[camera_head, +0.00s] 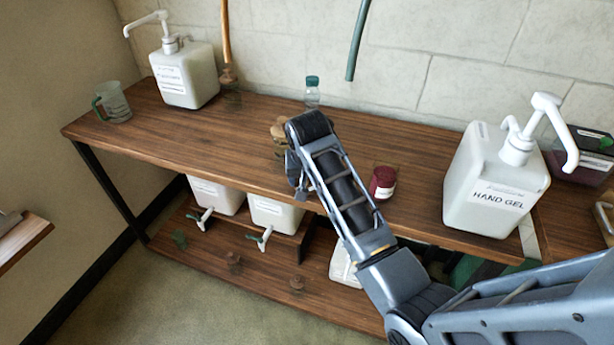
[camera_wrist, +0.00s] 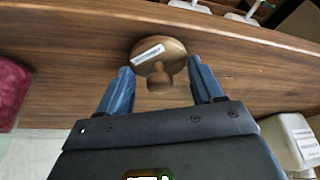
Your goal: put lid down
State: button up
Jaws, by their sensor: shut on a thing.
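A round brown wooden lid (camera_wrist: 172,50) with a knob and a white label strip shows in the wrist view, between the blue fingers of my gripper (camera_wrist: 162,78). My gripper is shut on the lid, with a finger on either side of it. The lid is seen against the brown tabletop; I cannot tell whether it touches the surface. In the head view my gripper (camera_head: 293,165) is over the middle of the table, largely hidden by my own arm. A brown rounded thing (camera_head: 279,131) shows just beside the arm there; its lower part is hidden.
On the table (camera_head: 160,138) stand a left pump bottle (camera_head: 185,75), a glass mug (camera_head: 113,103), a clear bottle (camera_head: 312,95), a dark red jar (camera_head: 383,182) and a hand gel bottle (camera_head: 492,185). White tapped containers (camera_head: 275,212) stand below. The left tabletop is largely clear.

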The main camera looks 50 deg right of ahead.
jog(key=o, duration=1)
jog(key=v, duration=1.2)
jog(key=s+a+f+n+t, duration=0.6)
jog(key=s+a+f, duration=0.55)
jog(key=s, duration=0.35)
jog(key=s+a+r+n+t+y, duration=0.1)
jog(key=s+a+r+t, duration=0.1)
jog(key=s+r, duration=0.2)
jog(key=s+a+r+n+t+y, duration=0.1)
jog(key=s+a+r+t, duration=0.1)
jog(key=s+r, duration=0.3)
jog(key=s+a+r+n+t+y, duration=0.1)
jog(key=s+a+r, duration=0.2)
jog(key=s, duration=0.7)
jog(key=shift+s+a+r+n+t, duration=0.1)
jog(key=shift+a+r+n+t, duration=0.1)
jog(key=shift+r, duration=0.4)
jog(key=shift+a+r+n+t, duration=0.1)
jog(key=shift+a+r+t, duration=0.1)
jog(key=shift+r, duration=0.35)
